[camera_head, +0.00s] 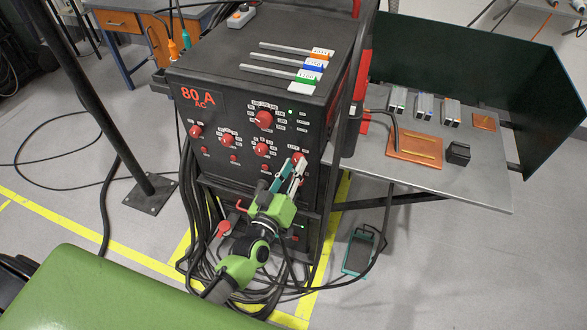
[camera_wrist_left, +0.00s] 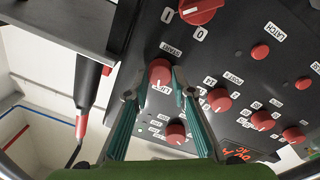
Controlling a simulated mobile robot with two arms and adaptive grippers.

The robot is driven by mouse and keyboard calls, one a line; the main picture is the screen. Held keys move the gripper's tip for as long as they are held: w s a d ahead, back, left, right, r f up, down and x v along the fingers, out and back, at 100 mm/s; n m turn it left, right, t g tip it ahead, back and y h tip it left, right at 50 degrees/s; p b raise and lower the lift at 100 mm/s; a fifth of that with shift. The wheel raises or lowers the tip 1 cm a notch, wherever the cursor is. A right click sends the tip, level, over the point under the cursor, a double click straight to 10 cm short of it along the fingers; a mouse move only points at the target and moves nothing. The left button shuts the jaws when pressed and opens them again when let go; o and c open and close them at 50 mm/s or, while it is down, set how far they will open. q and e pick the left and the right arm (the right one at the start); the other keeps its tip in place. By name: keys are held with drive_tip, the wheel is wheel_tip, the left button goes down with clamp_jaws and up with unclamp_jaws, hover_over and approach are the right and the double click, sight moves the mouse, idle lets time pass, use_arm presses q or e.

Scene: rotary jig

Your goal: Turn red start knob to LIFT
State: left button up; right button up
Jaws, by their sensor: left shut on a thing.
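The red start knob (camera_head: 299,158) is at the lower right of the black welding machine's front panel. In the left wrist view, the start knob (camera_wrist_left: 160,71) shows between my fingertips, with a START label beside it and a LIFT label close to its edge. My left gripper (camera_head: 296,165) reaches up to this knob and is shut on it; its teal fingers also show in the left wrist view (camera_wrist_left: 155,88), one on each side. The knob's pointer is too small to read clearly. My right gripper is not in view.
Other red knobs (camera_head: 263,119) sit close by on the panel. A red 0/1 switch (camera_wrist_left: 200,10) is near the fingers in the wrist view. A grey table (camera_head: 460,185) stands right of the machine. Cables (camera_head: 200,215) hang at the machine's left; a teal foot pedal (camera_head: 359,252) lies below.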

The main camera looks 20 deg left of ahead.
use_arm(q)
drive_tip(key=shift+n, duration=1.2)
drive_tip(key=o, duration=1.1)
drive_tip(key=s, duration=1.2)
drive_tip(key=shift+a+f, duration=0.3)
drive_tip(key=shift+a, duration=0.1)
